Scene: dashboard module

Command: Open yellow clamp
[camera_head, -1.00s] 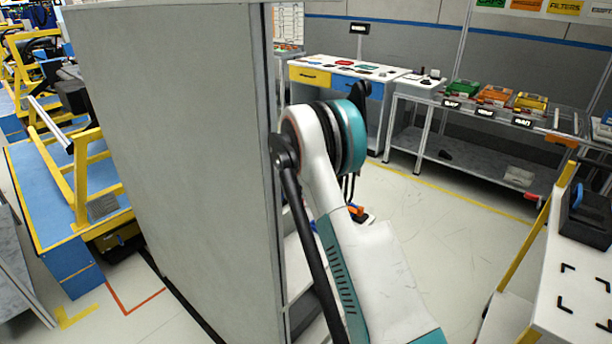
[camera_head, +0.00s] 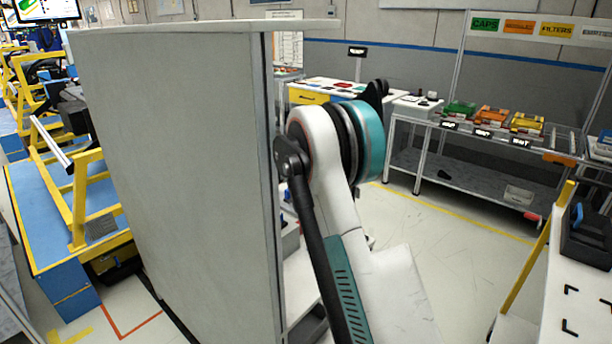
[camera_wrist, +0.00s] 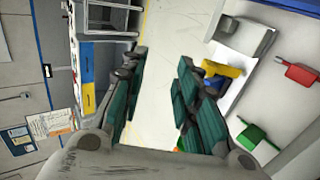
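In the wrist view a yellow part (camera_wrist: 212,68), which looks like the yellow clamp, lies against a blue part (camera_wrist: 224,84) on a pale surface. It is right of my gripper (camera_wrist: 160,64) and partly hidden by the right finger. Whether the clamp is open or closed cannot be told. My gripper's two green-padded fingers are spread wide with a clear gap and nothing between them. A red part (camera_wrist: 298,73) and a green part (camera_wrist: 252,136) lie farther right. In the head view the gripper and the clamp are hidden behind my arm and a grey panel.
A tall grey panel (camera_head: 180,180) stands close left of my arm. A white bench with drawers (camera_head: 308,97) and a rack with colored bins (camera_head: 495,122) stand behind. A white table (camera_head: 580,285) is at right. Open floor (camera_head: 430,240) lies between.

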